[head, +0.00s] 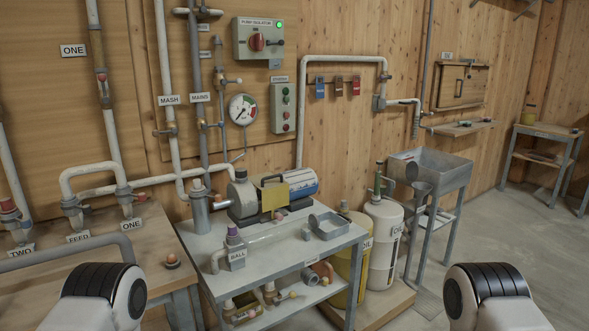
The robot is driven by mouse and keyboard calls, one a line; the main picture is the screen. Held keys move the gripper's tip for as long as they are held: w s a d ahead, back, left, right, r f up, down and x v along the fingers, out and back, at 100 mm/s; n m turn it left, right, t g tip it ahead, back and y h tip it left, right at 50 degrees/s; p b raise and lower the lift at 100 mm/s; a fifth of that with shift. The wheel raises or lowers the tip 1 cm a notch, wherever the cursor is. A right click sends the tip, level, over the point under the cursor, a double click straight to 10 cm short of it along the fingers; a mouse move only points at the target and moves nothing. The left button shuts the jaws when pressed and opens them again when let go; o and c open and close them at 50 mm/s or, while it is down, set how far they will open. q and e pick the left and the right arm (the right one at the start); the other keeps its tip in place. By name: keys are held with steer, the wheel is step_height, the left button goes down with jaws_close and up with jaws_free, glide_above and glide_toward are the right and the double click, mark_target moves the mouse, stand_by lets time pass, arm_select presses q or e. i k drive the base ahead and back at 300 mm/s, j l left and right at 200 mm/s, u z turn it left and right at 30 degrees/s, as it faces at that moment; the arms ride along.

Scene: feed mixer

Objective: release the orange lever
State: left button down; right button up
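I cannot make out a clearly orange lever in the head view. A small orange-brown knob (172,259) sits on the wooden bench at the left, but I cannot tell whether it is a lever. A valve with a purple cap stands by the BALL label (237,255) on the grey table. Small coloured fittings (270,293) are on its lower shelf, too small to tell apart. Parts of my two arms show at the bottom left and bottom right. Neither gripper is in view.
The grey table (285,256) carries a blue and grey pump (298,184) and a metal tray (328,226). Yellow (342,262) and white (383,240) containers and a metal sink (437,168) stand to its right. Pipes line the left wall. The right floor is clear.

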mark_target(218, 199)
steer(key=i+j+z, duration=0.25)
steer(key=i, duration=0.2)
steer(key=i+j+z, duration=0.25)
steer(key=i, duration=0.25)
steer(key=l, duration=0.1)
